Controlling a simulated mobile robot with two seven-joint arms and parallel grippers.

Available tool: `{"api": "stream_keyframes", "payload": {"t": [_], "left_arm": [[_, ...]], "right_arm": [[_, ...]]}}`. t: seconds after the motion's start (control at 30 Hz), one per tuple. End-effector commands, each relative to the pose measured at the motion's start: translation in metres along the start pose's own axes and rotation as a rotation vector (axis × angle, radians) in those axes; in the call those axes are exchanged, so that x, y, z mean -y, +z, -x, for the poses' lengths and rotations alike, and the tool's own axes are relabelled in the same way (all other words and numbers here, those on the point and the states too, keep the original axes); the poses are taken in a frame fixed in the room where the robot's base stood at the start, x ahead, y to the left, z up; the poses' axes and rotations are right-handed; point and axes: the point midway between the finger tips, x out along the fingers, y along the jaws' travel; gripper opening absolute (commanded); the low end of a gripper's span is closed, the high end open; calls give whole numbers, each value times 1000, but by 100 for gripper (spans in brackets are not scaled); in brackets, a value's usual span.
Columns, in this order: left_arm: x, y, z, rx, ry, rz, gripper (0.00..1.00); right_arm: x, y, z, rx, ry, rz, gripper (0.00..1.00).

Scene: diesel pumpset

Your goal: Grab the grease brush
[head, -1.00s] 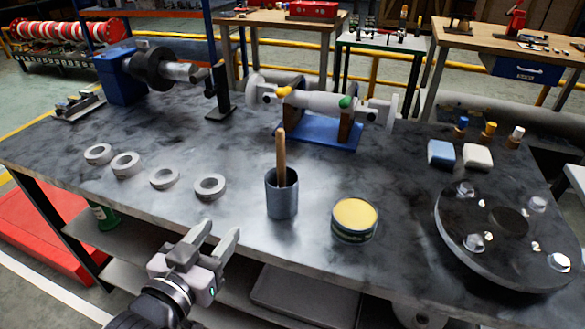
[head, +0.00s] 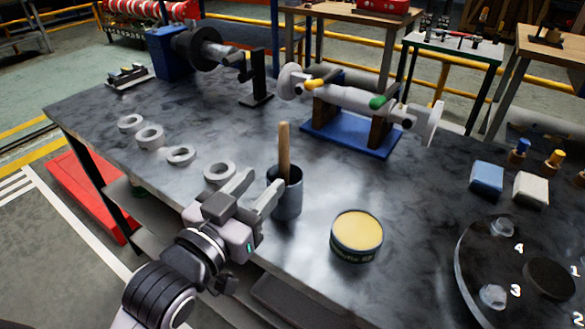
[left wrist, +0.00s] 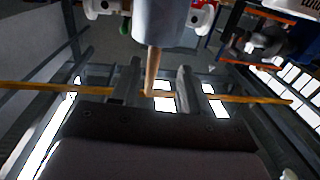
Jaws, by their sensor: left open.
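The grease brush (head: 284,150) stands in a blue-grey cup (head: 289,202) on the bench, its wooden handle sticking up and its lower end hidden inside. In the left wrist view the handle (left wrist: 152,72) shows between my fingers in the picture, with the cup (left wrist: 162,22) at the top edge. My left gripper (head: 260,187) is open and empty, just left of and in front of the cup at the bench's front edge. I cannot tell whether a finger touches the cup. My right gripper is not in view.
An open tin of yellow grease (head: 357,234) stands right of the cup. Several grey rings (head: 181,155) lie to the left. A blue stand with a shaft (head: 350,137) is behind. A round dark flange plate (head: 520,275) lies at the right. Bare bench top lies between cup and stand.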

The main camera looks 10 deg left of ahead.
Motion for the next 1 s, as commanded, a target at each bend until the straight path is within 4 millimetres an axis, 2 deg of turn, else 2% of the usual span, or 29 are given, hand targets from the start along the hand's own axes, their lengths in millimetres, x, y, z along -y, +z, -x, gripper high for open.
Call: {"api": "stream_keyframes", "payload": {"t": [0.37, 0.7, 1.0], "left_arm": [[-3, -3, -28, -2, 1, 1, 45], [-9, -5, -67, -1, 1, 1, 45], [-9, -5, -71, 0, 1, 1, 45]], "right_arm": [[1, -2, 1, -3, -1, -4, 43], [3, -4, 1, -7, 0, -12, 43], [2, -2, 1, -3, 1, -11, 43]]}}
